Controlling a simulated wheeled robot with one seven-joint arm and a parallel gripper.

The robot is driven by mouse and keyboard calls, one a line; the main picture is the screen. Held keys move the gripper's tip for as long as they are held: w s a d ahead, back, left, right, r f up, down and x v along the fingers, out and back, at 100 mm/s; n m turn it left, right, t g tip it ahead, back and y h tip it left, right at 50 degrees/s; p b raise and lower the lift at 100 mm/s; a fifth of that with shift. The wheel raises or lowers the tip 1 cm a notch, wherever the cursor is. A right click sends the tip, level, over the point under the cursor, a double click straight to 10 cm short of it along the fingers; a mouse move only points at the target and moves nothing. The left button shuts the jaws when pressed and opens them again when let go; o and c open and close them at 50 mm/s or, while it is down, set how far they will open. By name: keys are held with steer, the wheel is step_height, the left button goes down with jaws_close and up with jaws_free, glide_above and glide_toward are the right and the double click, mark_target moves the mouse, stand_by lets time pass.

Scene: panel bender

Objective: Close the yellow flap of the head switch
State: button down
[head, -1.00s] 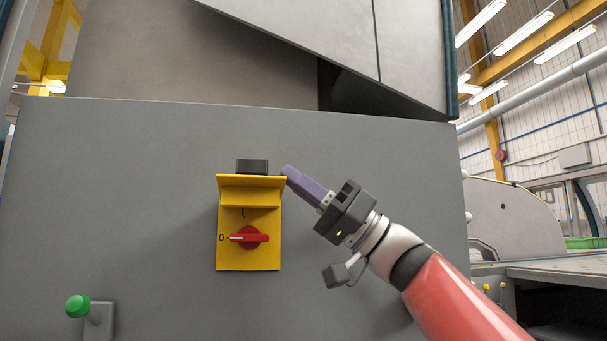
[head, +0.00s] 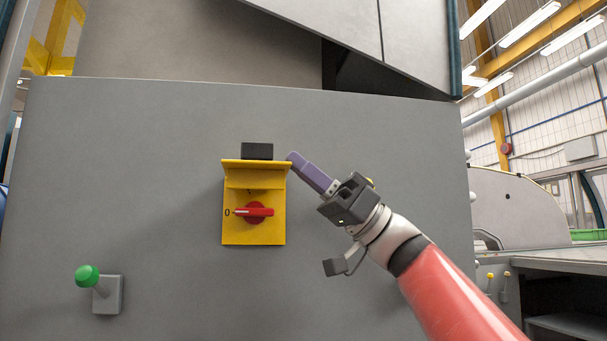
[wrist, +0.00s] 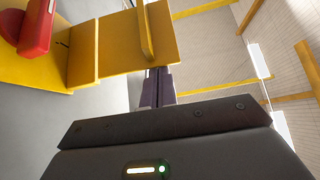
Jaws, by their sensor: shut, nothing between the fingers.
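The head switch is a yellow plate (head: 254,232) on the grey panel, with a red knob (head: 255,212) whose white mark points left to 0. Its yellow flap (head: 254,168) is raised and sticks out from the top of the plate, leaving the knob uncovered. My gripper (head: 294,158) is shut and empty, its purple fingertips at the flap's right end. In the wrist view the flap (wrist: 120,45) passes just beyond the purple fingers (wrist: 156,88), and the red knob (wrist: 35,25) is at upper left. I cannot tell whether the fingertips touch the flap.
A black block (head: 257,151) sits just above the flap. A green-knobbed lever (head: 87,276) stands out at lower left. The grey panel (head: 150,150) around the switch is otherwise bare. A machine table (head: 550,265) is at the right.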

mark_target(272, 168)
steer(key=f+n+g+h, duration=0.1)
steer(key=n+g, duration=0.1)
steer(key=n, duration=0.1)
steer(key=f+n+g+h+b, duration=0.1)
steer(key=n+g, duration=0.2)
steer(key=w+f+n+g+h, duration=0.1)
steer(key=n+g, duration=0.1)
steer(key=n, duration=0.2)
steer(key=shift+f+h+b, duration=0.3)
steer(key=shift+h, duration=0.1)
steer(key=shift+w+a+f+b, duration=0.1)
steer(key=shift+w+f+b, duration=0.15)
steer(key=shift+f, duration=0.2)
steer(key=shift+w+a+f+b, duration=0.1)
steer(key=shift+w+f+b, duration=0.15)
steer(key=shift+f, duration=0.2)
steer(key=shift+w+a+f, duration=0.15)
steer(key=shift+w+f, duration=0.35)
steer(key=shift+w, duration=0.05)
